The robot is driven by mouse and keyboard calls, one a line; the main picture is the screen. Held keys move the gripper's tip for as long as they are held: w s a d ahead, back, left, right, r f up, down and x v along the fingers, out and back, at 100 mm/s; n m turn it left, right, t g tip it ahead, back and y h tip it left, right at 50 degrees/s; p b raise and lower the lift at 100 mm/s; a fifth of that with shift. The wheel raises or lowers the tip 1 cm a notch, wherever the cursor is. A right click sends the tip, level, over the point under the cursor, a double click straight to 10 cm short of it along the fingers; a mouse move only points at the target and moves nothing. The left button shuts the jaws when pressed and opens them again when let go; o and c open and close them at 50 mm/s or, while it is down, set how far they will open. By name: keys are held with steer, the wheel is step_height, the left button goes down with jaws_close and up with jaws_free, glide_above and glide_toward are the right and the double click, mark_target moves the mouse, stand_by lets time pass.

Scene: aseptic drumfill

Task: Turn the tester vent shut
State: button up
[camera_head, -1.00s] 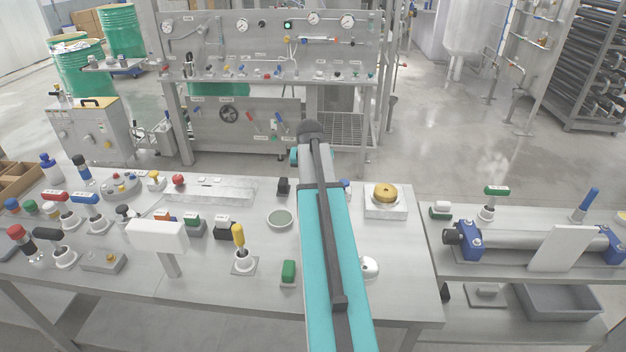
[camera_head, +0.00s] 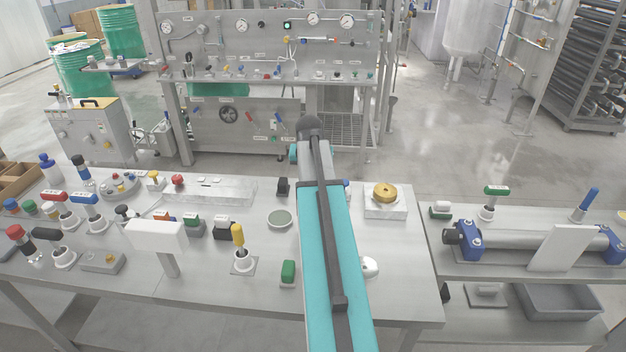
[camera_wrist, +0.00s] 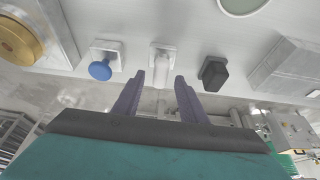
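My gripper (camera_wrist: 159,77) shows in the wrist view with its two purple-grey fingers spread apart. A pale grey handle (camera_wrist: 164,57) on a small white square base stands between and just beyond the fingertips. It may be the tester vent, but I can read no label on it. In the head view my own arm hides the gripper and this handle.
A blue knob (camera_wrist: 100,70) stands left of the handle and a black knob (camera_wrist: 214,73) right of it. A brass round fitting (camera_head: 385,193) sits on a white block. A yellow-handled valve (camera_head: 239,238) and green block (camera_head: 288,272) stand left of my arm.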

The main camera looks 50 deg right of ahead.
steer(key=b+v, duration=0.2)
steer(key=v, duration=1)
steer(key=shift+a, duration=0.15)
steer(key=shift+r, duration=0.1)
stand_by(0.6)
